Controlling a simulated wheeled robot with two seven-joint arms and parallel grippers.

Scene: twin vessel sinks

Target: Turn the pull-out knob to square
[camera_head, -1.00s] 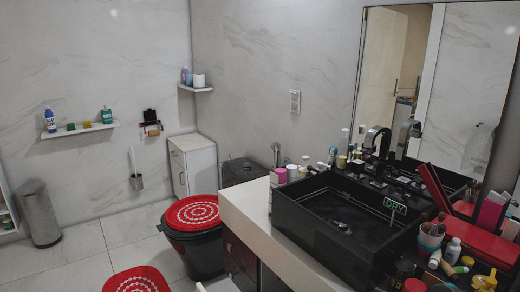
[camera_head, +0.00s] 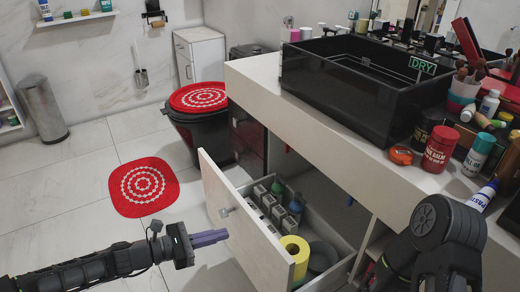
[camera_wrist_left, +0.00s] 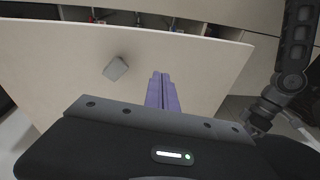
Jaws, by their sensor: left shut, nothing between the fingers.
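The pull-out is a pale drawer (camera_head: 250,240), standing open under the counter. Its knob (camera_head: 227,211) is a small grey block on the outer face. In the left wrist view the knob (camera_wrist_left: 115,68) looks tilted against the drawer front's top edge. My left gripper (camera_head: 228,234) has purple fingers, shut and empty. It is just below the knob in the head view. In the left wrist view the fingertips (camera_wrist_left: 162,75) are to the right of the knob, apart from it. The right gripper is not in view; one of my dark right arm links shows at lower right.
The drawer holds grey boxes, bottles and a yellow roll (camera_head: 295,250). A black sink (camera_head: 350,95) and several jars stand on the counter (camera_head: 270,85). A black bin with a red lid (camera_head: 198,97) and a red mat (camera_head: 143,187) are behind.

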